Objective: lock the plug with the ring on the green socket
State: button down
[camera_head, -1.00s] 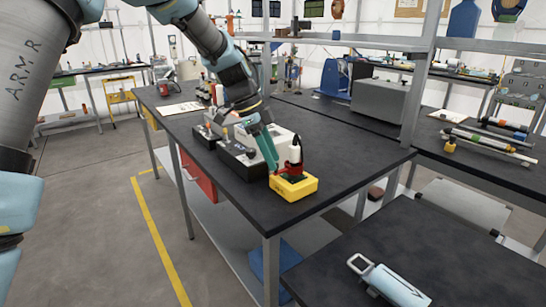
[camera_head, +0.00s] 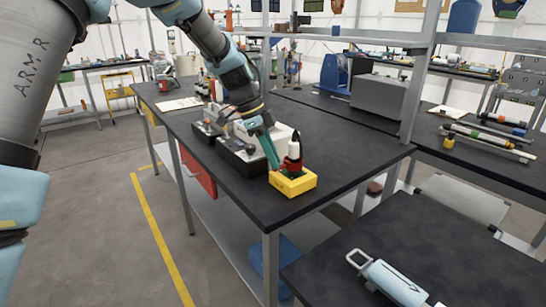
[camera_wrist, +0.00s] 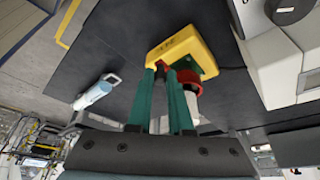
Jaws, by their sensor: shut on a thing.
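A yellow box (camera_head: 293,184) stands near the front corner of the dark workbench. The green socket (camera_head: 286,175) is on its top, mostly hidden. The plug (camera_head: 294,149), black-tipped with a white body, stands upright in it. The red ring (camera_head: 292,163) is around the plug's lower part, just above the socket. In the wrist view, the red ring (camera_wrist: 188,79) has a red part reaching toward my fingertips. My gripper (camera_head: 277,167) comes down from the upper left, its teal fingers shut on that part of the ring. Whether the ring is seated in the socket cannot be told.
A dark box with a white one (camera_head: 240,155) stands close behind my gripper. A shelf post (camera_head: 412,100) rises at the right. A light-blue cylinder with a handle (camera_head: 390,280) lies on the nearer table. The bench right of the yellow box is clear.

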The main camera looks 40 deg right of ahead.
jog(key=shift+s, duration=0.1)
dwell(0.4)
jog(key=s+n+t+b, duration=0.1)
jog(key=n, duration=0.2)
jog(key=s+d+n+t+h+b, duration=0.1)
jog(key=s+n, duration=0.1)
jog(key=s+n+t+b, duration=0.1)
jog(key=s+n+b, duration=0.1)
jog(key=n, duration=0.1)
jog(key=shift+d+n+h, duration=0.2)
jog(key=shift+n+h, duration=0.1)
jog(key=shift+s+d+n+t+y+p, duration=0.3)
jog(key=shift+d+n+t, duration=0.35)
jog(key=shift+n, duration=0.9)
jog(key=shift+s+d+n+t+y+p, duration=0.1)
jog(key=shift+s+d+n+t+p, duration=0.55)
jog(key=shift+n, duration=0.85)
jog(key=shift+s+d+n+t+y+p, duration=0.2)
jog(key=shift+d+n+t, duration=0.2)
jog(key=shift+d+n, duration=0.85)
jog(key=shift+a+n, duration=0.3)
jog(key=shift+n, duration=0.2)
